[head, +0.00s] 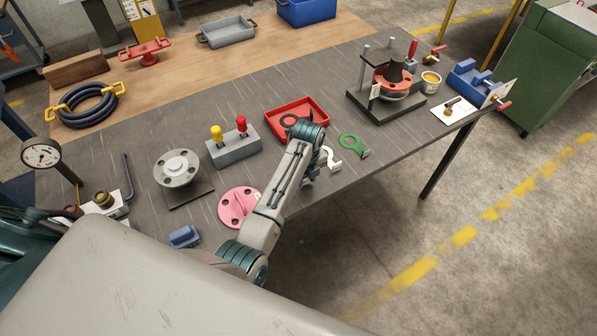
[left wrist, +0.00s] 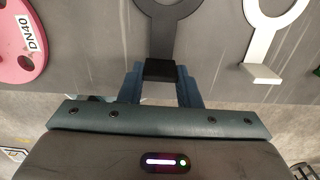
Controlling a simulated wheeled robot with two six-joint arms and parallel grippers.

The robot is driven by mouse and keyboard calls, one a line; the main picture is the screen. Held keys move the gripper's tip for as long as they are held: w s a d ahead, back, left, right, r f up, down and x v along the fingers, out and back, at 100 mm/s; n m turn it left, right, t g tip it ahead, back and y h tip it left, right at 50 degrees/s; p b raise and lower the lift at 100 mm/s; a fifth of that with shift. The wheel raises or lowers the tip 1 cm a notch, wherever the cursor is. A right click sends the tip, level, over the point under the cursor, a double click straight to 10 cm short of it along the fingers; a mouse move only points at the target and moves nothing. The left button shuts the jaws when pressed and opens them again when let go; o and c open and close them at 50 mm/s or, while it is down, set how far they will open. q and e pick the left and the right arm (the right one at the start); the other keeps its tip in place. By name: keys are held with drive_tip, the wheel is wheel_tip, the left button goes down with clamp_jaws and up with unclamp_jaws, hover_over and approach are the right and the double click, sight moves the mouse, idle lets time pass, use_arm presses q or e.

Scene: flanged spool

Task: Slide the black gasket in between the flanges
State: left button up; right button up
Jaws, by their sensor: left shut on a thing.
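The black gasket (left wrist: 163,42) shows in the left wrist view as a dark ring, cut off at the top edge, with a straight handle ending in a black tab. My left gripper (left wrist: 160,84) has its blue fingers on either side of that tab and is shut on it. In the head view my arm hides the gasket, and my left gripper (head: 307,180) is near the table's front edge. I cannot tell whether the gasket touches the table. The flanged spool (head: 391,84), with a red flange, stands among posts on a dark base at the right. My right gripper is not in view.
A white gasket (head: 329,158) and a green gasket (head: 351,144) lie right of my gripper. A red tray (head: 322,111) is behind it, a pink disc (head: 237,205) left. A yellow tub (head: 430,81) and blue vise (head: 470,80) stand beyond the spool.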

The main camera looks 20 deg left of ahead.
use_arm(q)
drive_tip(key=shift+r, duration=2)
